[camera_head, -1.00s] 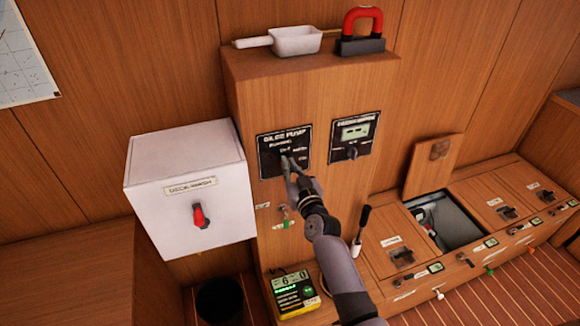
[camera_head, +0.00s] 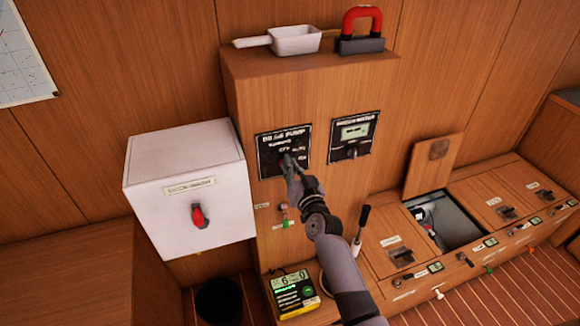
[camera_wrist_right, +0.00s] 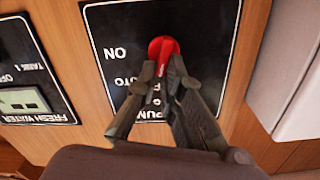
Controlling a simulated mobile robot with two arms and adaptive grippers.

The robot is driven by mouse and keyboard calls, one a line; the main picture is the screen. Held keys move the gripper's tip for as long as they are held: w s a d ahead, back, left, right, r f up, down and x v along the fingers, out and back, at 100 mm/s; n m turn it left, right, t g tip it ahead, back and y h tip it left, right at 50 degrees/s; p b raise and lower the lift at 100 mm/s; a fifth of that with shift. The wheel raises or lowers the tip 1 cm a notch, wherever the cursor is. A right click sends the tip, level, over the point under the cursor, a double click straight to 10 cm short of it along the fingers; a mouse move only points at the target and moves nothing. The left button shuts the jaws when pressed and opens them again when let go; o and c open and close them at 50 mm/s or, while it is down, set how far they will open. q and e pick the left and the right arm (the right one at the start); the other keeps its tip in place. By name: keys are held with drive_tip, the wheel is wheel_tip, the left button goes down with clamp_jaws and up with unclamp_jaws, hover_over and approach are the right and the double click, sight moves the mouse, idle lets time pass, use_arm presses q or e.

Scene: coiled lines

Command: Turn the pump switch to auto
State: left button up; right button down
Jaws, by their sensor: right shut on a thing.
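The black bilge pump panel (camera_head: 270,143) is on the front of the wooden cabinet, and it shows upside down in the right wrist view (camera_wrist_right: 205,65). Its switch is a red knob (camera_wrist_right: 160,46) with a narrow handle. My right gripper (camera_head: 289,160) is at the panel, and in the right wrist view its fingers (camera_wrist_right: 168,78) are shut on the switch handle. ON and AUTO labels show beside the knob. The fingers cover part of the lettering, and the knob's exact setting is hard to tell. My left gripper is not in view.
A fresh water panel (camera_head: 354,136) sits just right of the pump panel. A white box (camera_head: 165,215) with a red switch (camera_head: 198,215) juts out at left. A scoop (camera_head: 295,40) and a red-handled block (camera_head: 362,30) lie on top. An open hatch (camera_head: 445,222) is at right.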

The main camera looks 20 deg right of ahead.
drive_tip(key=m, duration=0.5)
drive_tip(key=shift+d+f+b, duration=0.2)
drive_tip(key=shift+d+b, duration=0.15)
drive_tip(key=shift+d, duration=0.05)
drive_tip(key=shift+m, duration=0.3)
drive_tip(key=c, duration=1.7)
unclamp_jaws()
drive_tip(key=shift+s, duration=0.1)
drive_tip(key=s, duration=1.2)
drive_tip(key=shift+d, duration=0.2)
drive_tip(key=shift+w, duration=0.1)
